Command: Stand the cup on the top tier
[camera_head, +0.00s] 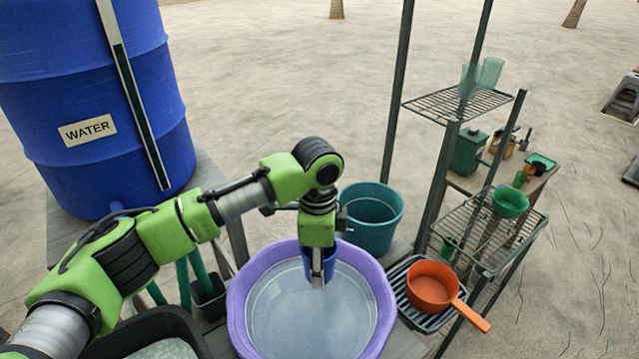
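A small blue cup (330,259) is at the back part of a purple basin (239,310) that holds water. My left gripper (318,272) points straight down at the cup, with its fingers at the cup wall, and appears shut on it. The fingers hide part of the cup, and I cannot tell whether its base touches the water. The wire rack stands to the right; its top tier (432,106) carries two clear greenish cups (489,73) toward its right side, with bare wire at the left. My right gripper is not in view.
A teal bucket (371,238) stands behind the basin. The lower tier (462,225) holds a green bowl (510,202); an orange pan (431,285) rests on a tray beneath. Dark rack posts (440,185) rise beside the tiers. A blue water barrel (85,110) stands left.

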